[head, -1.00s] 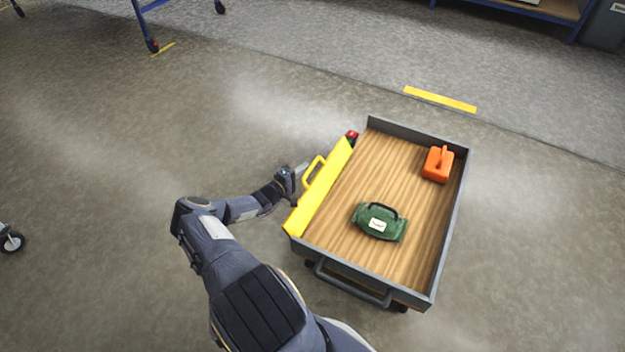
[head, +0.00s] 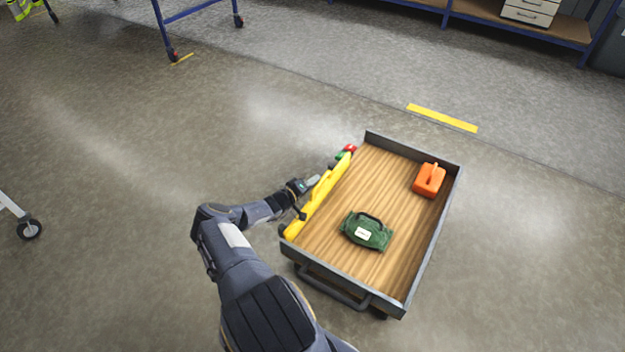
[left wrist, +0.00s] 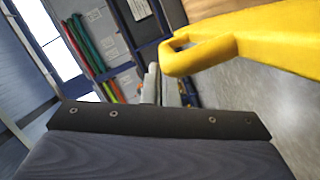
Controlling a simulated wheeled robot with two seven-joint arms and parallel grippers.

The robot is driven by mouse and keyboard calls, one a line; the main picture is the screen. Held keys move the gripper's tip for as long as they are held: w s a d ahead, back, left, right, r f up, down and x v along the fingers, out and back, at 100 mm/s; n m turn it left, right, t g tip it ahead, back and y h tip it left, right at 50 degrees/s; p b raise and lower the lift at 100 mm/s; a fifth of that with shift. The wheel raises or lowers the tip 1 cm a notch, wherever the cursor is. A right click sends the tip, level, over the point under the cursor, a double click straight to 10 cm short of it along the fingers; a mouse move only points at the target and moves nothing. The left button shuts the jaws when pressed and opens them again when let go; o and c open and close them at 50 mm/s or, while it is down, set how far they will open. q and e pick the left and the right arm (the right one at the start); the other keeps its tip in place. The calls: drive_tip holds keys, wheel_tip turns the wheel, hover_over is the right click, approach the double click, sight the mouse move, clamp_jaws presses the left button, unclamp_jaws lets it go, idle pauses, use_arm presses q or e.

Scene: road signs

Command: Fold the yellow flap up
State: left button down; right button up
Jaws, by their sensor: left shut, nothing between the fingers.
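The yellow flap (head: 325,191) runs along the left side of a wood-floored cart (head: 385,188). It shows as a narrow strip, standing close to upright. My left gripper (head: 313,180) is shut and empty at the outer side of the flap, close to it; I cannot tell whether it touches. In the left wrist view the flap (left wrist: 275,35) with its loop handle (left wrist: 195,52) fills the upper right, and the grey fingers (left wrist: 153,85) show beside the handle. My right gripper is not in view.
A green bag (head: 367,231) and an orange block-like case (head: 429,180) sit on the cart floor. A red and green item (head: 346,152) is at the flap's far end. A grey push handle (head: 333,289) is at the near end. The floor left of the cart is clear.

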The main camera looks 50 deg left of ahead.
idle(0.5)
use_arm(q)
drive_tip(key=s+a+r+p, duration=0.2)
drive_tip(key=s+r, duration=0.1)
drive_tip(key=s, duration=0.8)
drive_tip(key=shift+r, duration=0.3)
